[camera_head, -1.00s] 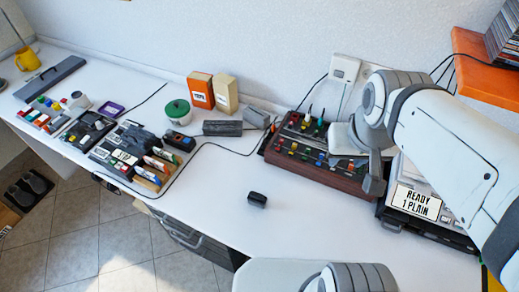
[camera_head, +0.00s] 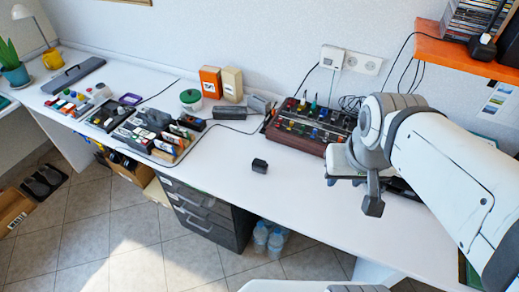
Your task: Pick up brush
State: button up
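A small black block (camera_head: 260,166) lies alone on the white desk, left of my arm. It may be the brush, but I cannot tell at this size. A longer dark grey block (camera_head: 229,113) lies farther back near the wall and could also be one. My gripper (camera_head: 372,206) hangs at the end of my white arm, over the right part of the desk and apart from both blocks. I see only a dark finger from the side, so its opening is hidden. Nothing is visibly held.
A red-brown box with knobs (camera_head: 300,141) stands behind my gripper. Several small boxes and tools fill a tray (camera_head: 150,135) at left. An orange shelf (camera_head: 470,62) juts out at upper right. The white desk (camera_head: 225,170) is clear around the small black block.

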aim_at(258, 165)
jog(key=u, duration=0.25)
jog(key=k, duration=0.3)
jog(key=z, duration=2.05)
jog(key=k, duration=1.05)
jog(key=u, duration=1.15)
jog(key=i, duration=1.65)
jog(key=u, duration=0.05)
